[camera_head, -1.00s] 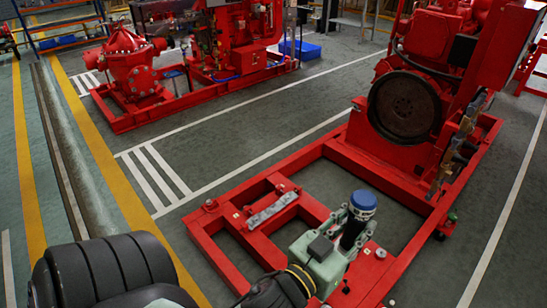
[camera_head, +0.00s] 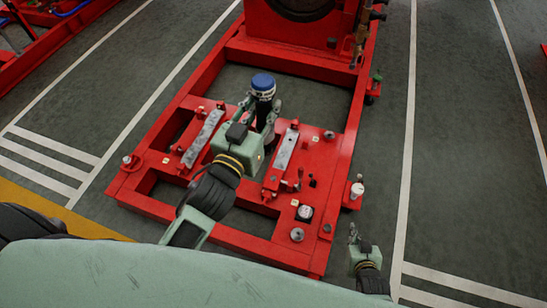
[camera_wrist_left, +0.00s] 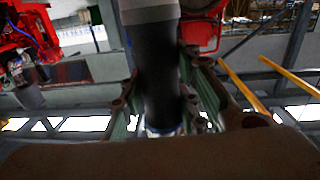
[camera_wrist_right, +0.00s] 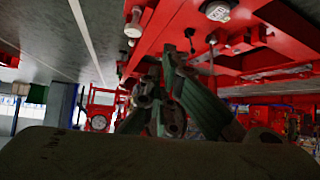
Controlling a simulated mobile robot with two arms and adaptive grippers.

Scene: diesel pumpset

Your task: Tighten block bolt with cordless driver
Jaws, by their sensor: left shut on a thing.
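My left gripper (camera_head: 260,107) is shut on the cordless driver (camera_head: 263,88), which has a blue top and a dark body. It holds the driver roughly upright over the red base frame, between two pale metal plates. The driver's lower end is hidden. The left wrist view shows the dark driver body (camera_wrist_left: 157,65) between the fingers. Several bolts sit on the frame, among them a grey one (camera_head: 297,235) near the front; I cannot tell which is the block bolt. My right gripper (camera_head: 354,232) hangs right of the frame's front corner. Its finger opening is unclear.
The red base frame (camera_head: 335,205) carries a left plate (camera_head: 203,138) and a right plate (camera_head: 286,148). A white-topped cylinder (camera_head: 357,188) stands at its right edge. A red machine (camera_head: 300,38) rises behind. Open grey floor lies to the right.

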